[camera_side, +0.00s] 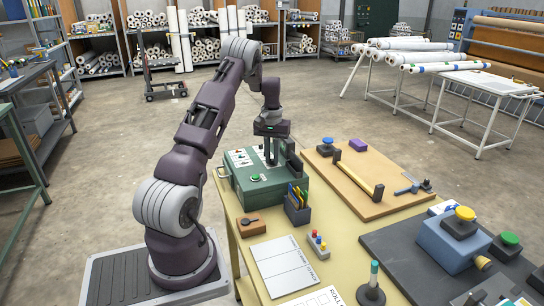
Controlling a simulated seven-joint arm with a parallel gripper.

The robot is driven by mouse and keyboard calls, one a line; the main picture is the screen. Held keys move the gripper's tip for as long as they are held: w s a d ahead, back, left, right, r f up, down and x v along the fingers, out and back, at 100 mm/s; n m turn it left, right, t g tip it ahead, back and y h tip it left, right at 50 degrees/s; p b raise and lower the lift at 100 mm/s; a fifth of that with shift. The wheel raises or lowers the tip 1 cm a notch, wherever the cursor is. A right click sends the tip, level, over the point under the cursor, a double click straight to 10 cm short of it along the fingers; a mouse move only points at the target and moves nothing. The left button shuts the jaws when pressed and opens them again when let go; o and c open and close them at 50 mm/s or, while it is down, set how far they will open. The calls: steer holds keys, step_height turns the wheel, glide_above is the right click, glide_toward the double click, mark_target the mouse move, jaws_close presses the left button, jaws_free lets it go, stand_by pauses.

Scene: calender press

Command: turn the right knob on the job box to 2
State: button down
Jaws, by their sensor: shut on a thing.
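The job box (285,196) is a green box on the near left part of the table. White dial plates (240,158) show on its top, with a green button (255,178) nearer the front. My gripper (271,161) points straight down over the right part of the box top, its fingers at the right dial. It is shut on the right knob, which the fingers mostly hide. The knob's pointer and the dial numbers are too small to read.
A dark holder with pens (298,211) stands close to the box's front right corner. A brown block (251,224) lies in front. A wooden board (356,197) with a yellow bar is to the right. A blue box with a yellow button (450,243) stands farther right.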

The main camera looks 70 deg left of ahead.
mark_target(272, 160)
steer(key=c, duration=1.4)
jaws_free()
step_height(272, 160, up, 7)
steer(key=shift+r, duration=0.1)
